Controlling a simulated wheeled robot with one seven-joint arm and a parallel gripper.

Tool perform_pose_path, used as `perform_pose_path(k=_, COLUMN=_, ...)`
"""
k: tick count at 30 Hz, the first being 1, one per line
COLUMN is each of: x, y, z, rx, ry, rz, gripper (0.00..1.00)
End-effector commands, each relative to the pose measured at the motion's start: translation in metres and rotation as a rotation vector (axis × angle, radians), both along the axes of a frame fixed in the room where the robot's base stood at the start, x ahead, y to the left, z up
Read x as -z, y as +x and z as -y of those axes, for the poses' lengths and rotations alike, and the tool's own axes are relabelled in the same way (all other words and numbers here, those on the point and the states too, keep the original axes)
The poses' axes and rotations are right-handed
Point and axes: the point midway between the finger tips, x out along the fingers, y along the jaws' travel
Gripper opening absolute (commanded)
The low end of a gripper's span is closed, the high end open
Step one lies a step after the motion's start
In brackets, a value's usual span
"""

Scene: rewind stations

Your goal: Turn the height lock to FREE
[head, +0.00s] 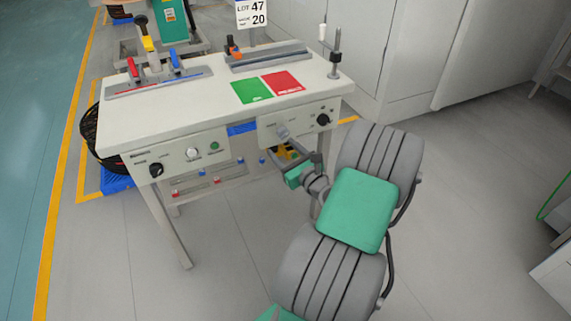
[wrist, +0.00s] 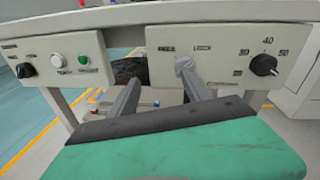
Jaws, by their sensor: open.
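The height lock appears to be the light grey lever (wrist: 183,64) on the front panel right of centre in the wrist view. It sits between two small labels; the right one seems to read LOCK, the left is blurred. The same lever shows in the head view (head: 282,131). My gripper (wrist: 161,79) is open and empty in front of the panel. Its right finger lies just below the lever and partly overlaps it in view; I cannot tell whether they touch. Its left finger is left of the lever, by the gap between panels. In the head view my gripper (head: 286,151) is partly hidden.
A black dial (wrist: 263,65) with numbers is right of the lever. The left panel holds a black knob (wrist: 26,70), a white button (wrist: 57,61) and a green button (wrist: 84,59). The white bench top (head: 190,105) is above. Floor in front is clear.

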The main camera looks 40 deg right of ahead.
Motion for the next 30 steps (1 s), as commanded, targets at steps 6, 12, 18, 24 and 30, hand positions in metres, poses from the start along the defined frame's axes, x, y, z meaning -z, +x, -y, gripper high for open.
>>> perform_pose_path(k=6, x=0.010, y=-0.012, z=0.038, rx=0.121, ry=0.164, rz=0.107, gripper=0.57)
perform_pose_path(k=12, x=0.010, y=0.026, z=0.047, rx=0.117, ry=0.158, rz=0.104, gripper=0.57)
perform_pose_path(k=18, x=0.010, y=0.049, z=0.055, rx=0.119, ry=0.160, rz=0.103, gripper=0.57)
perform_pose_path(k=24, x=0.009, y=0.052, z=0.056, rx=0.120, ry=0.159, rz=0.102, gripper=0.57)
perform_pose_path(k=30, x=0.009, y=0.052, z=0.055, rx=0.119, ry=0.159, rz=0.102, gripper=0.46)
